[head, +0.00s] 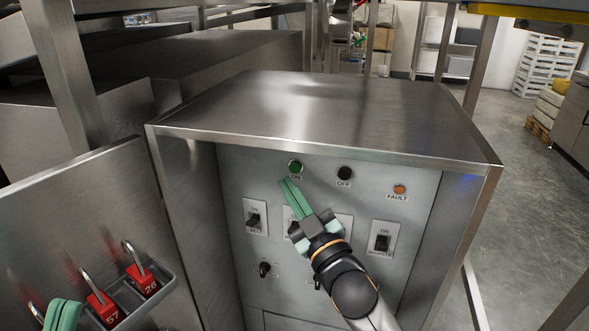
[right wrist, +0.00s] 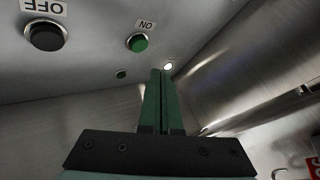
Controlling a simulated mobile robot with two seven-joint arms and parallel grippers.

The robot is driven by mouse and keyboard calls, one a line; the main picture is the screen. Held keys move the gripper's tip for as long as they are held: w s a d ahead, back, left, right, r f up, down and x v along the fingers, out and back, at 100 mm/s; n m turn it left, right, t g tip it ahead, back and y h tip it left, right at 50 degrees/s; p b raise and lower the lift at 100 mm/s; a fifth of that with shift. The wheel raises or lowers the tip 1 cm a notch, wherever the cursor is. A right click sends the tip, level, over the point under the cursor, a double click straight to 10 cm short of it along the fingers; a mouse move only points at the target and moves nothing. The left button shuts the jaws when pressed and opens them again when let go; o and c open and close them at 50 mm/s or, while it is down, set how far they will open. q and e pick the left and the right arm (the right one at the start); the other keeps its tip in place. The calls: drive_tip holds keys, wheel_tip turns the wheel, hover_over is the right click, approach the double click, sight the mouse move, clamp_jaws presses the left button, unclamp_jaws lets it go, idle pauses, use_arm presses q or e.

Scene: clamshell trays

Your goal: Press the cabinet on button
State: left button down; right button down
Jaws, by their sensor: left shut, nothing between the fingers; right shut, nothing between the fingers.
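The cabinet's green ON button (head: 295,166) is on the upper part of the grey control panel, inside the open steel cabinet (head: 330,118). The right wrist view shows the green button (right wrist: 138,42) too, with its label upside down. My right gripper (head: 286,182) is shut and empty, its green fingertips just below and slightly left of the button in the head view. In the right wrist view its fingertips (right wrist: 160,72) appear apart from the button. My left gripper (head: 62,315) is shut and empty at the lower left edge, partly cut off.
A black OFF button (head: 345,173) and an orange FAULT lamp (head: 400,189) sit right of the ON button. Switches, including one at right (head: 382,242), are below. The open door (head: 75,210) at left carries a tray (head: 158,283) with red padlocks (head: 140,275).

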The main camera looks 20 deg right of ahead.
sight(295, 168)
use_arm(q)
drive_tip(key=shift+w+f+n+y, duration=0.45)
drive_tip(key=shift+w+n+y, duration=0.05)
use_arm(e)
drive_tip(key=shift+w+d, duration=0.7)
drive_tip(key=shift+w, duration=0.3)
use_arm(q)
drive_tip(key=shift+s+a+r, duration=0.1)
drive_tip(key=shift+s+r, duration=0.05)
drive_tip(key=shift+r, duration=0.1)
drive_tip(key=shift+f, duration=0.15)
idle(0.3)
use_arm(e)
drive_tip(key=shift+w, duration=0.1)
use_arm(q)
drive_tip(key=shift+r+p, duration=0.25)
drive_tip(key=shift+p, duration=0.05)
use_arm(e)
drive_tip(key=shift+w+d, duration=0.25)
use_arm(q)
drive_tip(key=shift+r, duration=0.15)
